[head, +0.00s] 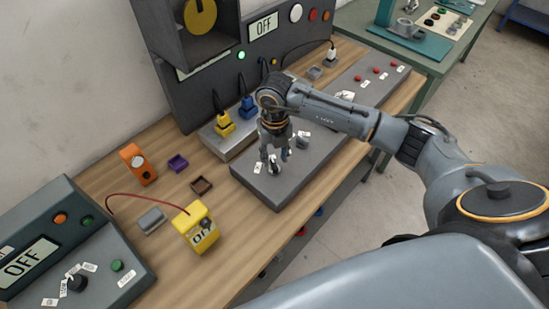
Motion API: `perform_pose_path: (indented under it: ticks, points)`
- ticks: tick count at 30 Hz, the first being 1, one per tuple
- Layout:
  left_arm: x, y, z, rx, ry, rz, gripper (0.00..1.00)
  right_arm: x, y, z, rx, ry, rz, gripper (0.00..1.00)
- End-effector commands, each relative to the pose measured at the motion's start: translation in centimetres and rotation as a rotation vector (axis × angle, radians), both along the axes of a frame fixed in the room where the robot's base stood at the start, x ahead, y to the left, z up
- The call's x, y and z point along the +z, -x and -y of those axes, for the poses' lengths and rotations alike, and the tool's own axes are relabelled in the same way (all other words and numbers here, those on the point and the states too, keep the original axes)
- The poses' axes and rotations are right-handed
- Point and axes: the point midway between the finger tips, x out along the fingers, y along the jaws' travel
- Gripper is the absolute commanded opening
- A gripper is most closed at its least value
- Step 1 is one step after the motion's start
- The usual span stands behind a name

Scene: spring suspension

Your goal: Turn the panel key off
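My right gripper (274,156) points down over the low grey panel (270,189) on the wooden bench. Its fingers stand apart, with a small dark key or knob (275,168) between and just below the tips. I cannot tell whether the fingers touch it. White labels lie beside it, and a second dark knob (303,142) stands to the right. The upright dark panel behind has a display (263,27) reading OFF and a lit green lamp (241,55). My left gripper is not in view.
Blue (248,107) and yellow (224,123) plugs stand behind the gripper. A yellow box (197,227) with a red cable, an orange block (138,163) and small trays lie to the left. A console (50,254) reading OFF stands at far left.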

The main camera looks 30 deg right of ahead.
Motion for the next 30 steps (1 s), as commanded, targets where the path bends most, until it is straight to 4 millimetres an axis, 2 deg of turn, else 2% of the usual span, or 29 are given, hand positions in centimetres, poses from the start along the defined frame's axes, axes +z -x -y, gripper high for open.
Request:
perform_pose_path:
  ticks: [1,7,18,24,30]
  points:
    - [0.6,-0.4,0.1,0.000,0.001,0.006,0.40,-0.7,0.1,0.0,-0.001,0.000,-0.004,0.38]
    - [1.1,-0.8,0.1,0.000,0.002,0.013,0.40,-3.0,0.1,0.0,0.000,-0.001,-0.002,0.38]
    - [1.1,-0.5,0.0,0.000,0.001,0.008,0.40,-3.6,0.0,0.0,0.000,0.000,0.001,0.38]
    - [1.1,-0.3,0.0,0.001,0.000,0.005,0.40,-3.6,0.0,0.0,0.000,-0.001,0.000,0.00]
    - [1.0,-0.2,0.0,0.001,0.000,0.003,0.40,-3.6,0.0,0.0,0.002,-0.001,0.000,0.00]
